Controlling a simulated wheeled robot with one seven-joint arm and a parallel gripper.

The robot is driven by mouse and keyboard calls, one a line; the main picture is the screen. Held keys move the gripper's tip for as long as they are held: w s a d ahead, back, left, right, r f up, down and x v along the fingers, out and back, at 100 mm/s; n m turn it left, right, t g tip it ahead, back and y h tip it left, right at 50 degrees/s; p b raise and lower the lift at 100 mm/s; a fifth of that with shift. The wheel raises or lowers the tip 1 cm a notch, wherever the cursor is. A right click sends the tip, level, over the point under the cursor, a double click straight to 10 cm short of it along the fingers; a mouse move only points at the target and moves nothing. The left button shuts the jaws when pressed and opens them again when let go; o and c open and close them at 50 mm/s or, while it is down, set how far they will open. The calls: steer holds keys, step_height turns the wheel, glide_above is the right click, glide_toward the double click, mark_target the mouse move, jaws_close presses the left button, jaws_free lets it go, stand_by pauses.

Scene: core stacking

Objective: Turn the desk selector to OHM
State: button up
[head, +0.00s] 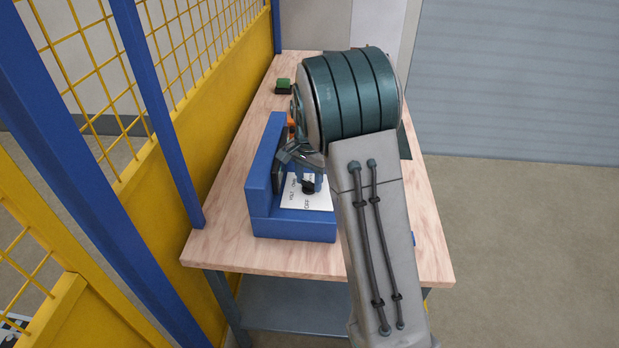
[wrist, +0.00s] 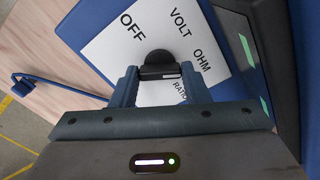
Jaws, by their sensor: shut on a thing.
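The desk selector is a blue desk unit (head: 292,228) with a white label plate (head: 318,201), which also shows in the wrist view (wrist: 105,48). The plate reads OFF, VOLT, OHM and RATIO around a dark knob (wrist: 160,62). The knob also shows in the head view (head: 308,185). My gripper (wrist: 158,76) is shut on the knob, with one finger on each side of it. I cannot tell which label the knob points to. The fingers and palm hide part of the plate around RATIO.
The unit stands on a wooden table (head: 225,243) beside a yellow mesh fence (head: 150,190). A dark panel with green strips (wrist: 262,60) rises beside the plate. A small green block (head: 283,86) and an orange thing (head: 291,124) lie farther back. A blue hooked piece (wrist: 50,82) shows at left.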

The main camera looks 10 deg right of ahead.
mark_target(309, 183)
stand_by(0.3)
steer(key=o, duration=1)
step_height(309, 183, up, 14)
steer(key=shift+f, duration=0.1)
steer(key=shift+s, duration=0.1)
steer(key=s+f+n+t, duration=0.1)
steer(key=s+n, duration=0.2)
steer(key=s, duration=0.6)
steer(key=s+f+n+t, duration=0.1)
steer(key=s+n, duration=0.2)
steer(key=s, duration=0.6)
steer(key=s+f+n+t, duration=0.1)
steer(key=s+n, duration=0.2)
steer(key=s, duration=0.7)
steer(key=shift+d+n, duration=0.3)
